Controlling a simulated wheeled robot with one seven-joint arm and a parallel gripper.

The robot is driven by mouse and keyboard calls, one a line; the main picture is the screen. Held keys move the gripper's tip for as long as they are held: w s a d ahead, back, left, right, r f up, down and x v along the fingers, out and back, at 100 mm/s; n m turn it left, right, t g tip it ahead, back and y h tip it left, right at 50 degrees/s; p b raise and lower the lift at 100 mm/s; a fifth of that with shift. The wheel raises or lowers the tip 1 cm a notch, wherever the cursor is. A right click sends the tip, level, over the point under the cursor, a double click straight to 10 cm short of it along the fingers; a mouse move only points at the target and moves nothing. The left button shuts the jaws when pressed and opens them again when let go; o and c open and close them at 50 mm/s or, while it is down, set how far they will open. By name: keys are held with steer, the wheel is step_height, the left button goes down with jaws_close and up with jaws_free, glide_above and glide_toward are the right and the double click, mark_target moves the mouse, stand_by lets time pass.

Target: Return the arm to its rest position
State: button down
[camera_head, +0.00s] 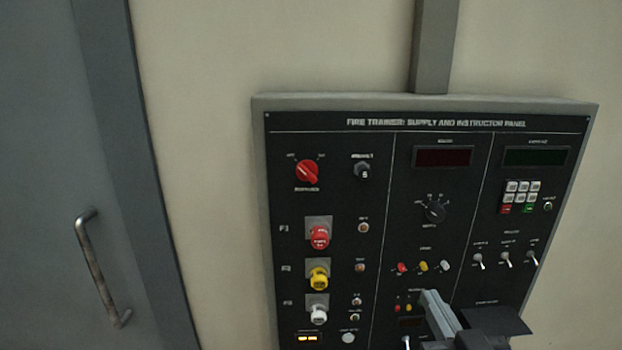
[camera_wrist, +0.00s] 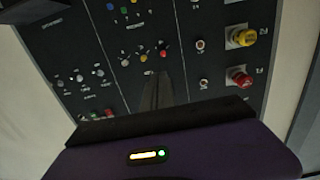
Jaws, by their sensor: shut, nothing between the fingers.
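My gripper (camera_head: 432,302) is at the bottom right of the head view, in front of the lower middle of the black instructor panel (camera_head: 385,240). Its grey fingers are together with nothing between them. In the wrist view the shut fingers (camera_wrist: 158,92) point toward the panel face, which appears turned upside down. I cannot tell the exact gap between the fingertips and the panel. My arm hides part of the panel's lower right.
The panel has a red rotary knob (camera_head: 307,171), red (camera_head: 320,237), yellow (camera_head: 318,277) and white (camera_head: 318,312) buttons, and toggle switches (camera_head: 506,261). A grey door with a handle (camera_head: 98,270) is at left. Bare wall (camera_head: 215,150) lies between.

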steer(key=s+f+g, duration=0.1)
steer(key=s+f, duration=0.4)
steer(key=s, duration=0.7)
steer(key=s+f+g, duration=0.1)
steer(key=s+f, duration=0.4)
steer(key=s, duration=0.7)
steer(key=s+f, duration=0.5)
steer(key=s, duration=0.7)
steer(key=shift+a+f+g, duration=0.15)
steer(key=shift+f+g, duration=0.25)
steer(key=shift+w, duration=0.1)
